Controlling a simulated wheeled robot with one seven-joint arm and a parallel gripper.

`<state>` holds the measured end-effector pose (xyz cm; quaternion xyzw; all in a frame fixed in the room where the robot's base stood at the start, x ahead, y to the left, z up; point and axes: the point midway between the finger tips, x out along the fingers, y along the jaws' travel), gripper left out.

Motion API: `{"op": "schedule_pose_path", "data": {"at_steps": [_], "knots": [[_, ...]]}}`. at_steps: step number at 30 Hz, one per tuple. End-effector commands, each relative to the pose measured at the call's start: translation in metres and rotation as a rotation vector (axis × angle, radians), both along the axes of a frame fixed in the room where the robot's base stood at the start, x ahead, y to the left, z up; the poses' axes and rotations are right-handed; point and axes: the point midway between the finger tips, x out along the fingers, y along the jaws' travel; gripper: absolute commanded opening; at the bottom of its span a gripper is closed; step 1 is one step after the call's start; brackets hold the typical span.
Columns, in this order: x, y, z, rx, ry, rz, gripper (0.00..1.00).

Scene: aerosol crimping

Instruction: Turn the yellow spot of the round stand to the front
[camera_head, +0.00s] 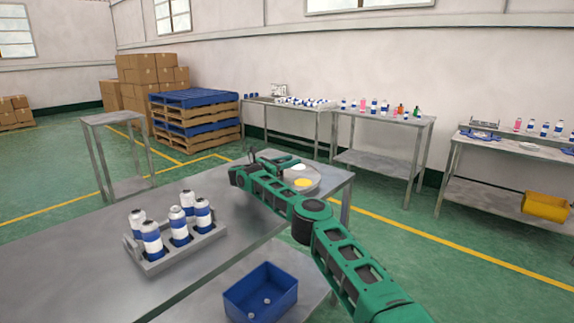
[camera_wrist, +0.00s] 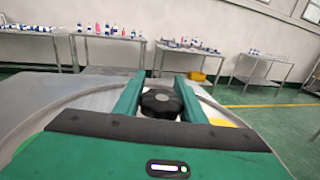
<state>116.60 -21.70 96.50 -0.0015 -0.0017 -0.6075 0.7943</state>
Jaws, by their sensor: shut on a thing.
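The round stand (camera_head: 318,180) is a grey disc on the near table, close to its far right corner. Its yellow spot (camera_head: 303,183) shows on the side of the disc toward me, beside my forearm; a white spot (camera_head: 298,167) lies farther back. In the wrist view the disc (camera_wrist: 72,98) spreads beneath my gripper, with the yellow spot (camera_wrist: 222,122) partly hidden at right and a green patch at the left edge. My gripper (camera_wrist: 160,98) has its two green fingers on either side of a black knob (camera_wrist: 160,104) at the disc's middle, shut on it.
A grey rack (camera_head: 180,255) with several blue-and-white cans stands on the near table (camera_head: 100,262) at left. A blue bin (camera_head: 262,292) sits lower, at the front. Side tables with bottles line the back wall. The tabletop between rack and stand is largely clear, crossed by my arm.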

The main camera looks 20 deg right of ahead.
Motion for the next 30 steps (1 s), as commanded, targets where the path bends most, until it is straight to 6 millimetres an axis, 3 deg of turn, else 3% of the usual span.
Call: {"op": "schedule_pose_path", "data": {"at_steps": [1,4,5,6,7,15,20,30], "knots": [[0.005,0.009,0.006,0.004,-0.007,0.027,0.0],[0.005,0.009,0.006,0.004,-0.007,0.028,0.0],[0.006,0.009,0.006,0.004,-0.007,0.029,0.42],[0.005,0.009,0.005,0.004,-0.006,0.028,0.52],[0.005,0.009,0.005,0.004,-0.006,0.028,0.54],[0.003,0.005,0.003,0.003,-0.003,0.019,0.54],[0.0,0.015,0.002,0.003,-0.003,0.019,0.54],[-0.014,0.074,0.001,0.003,-0.003,0.02,0.54]]}}
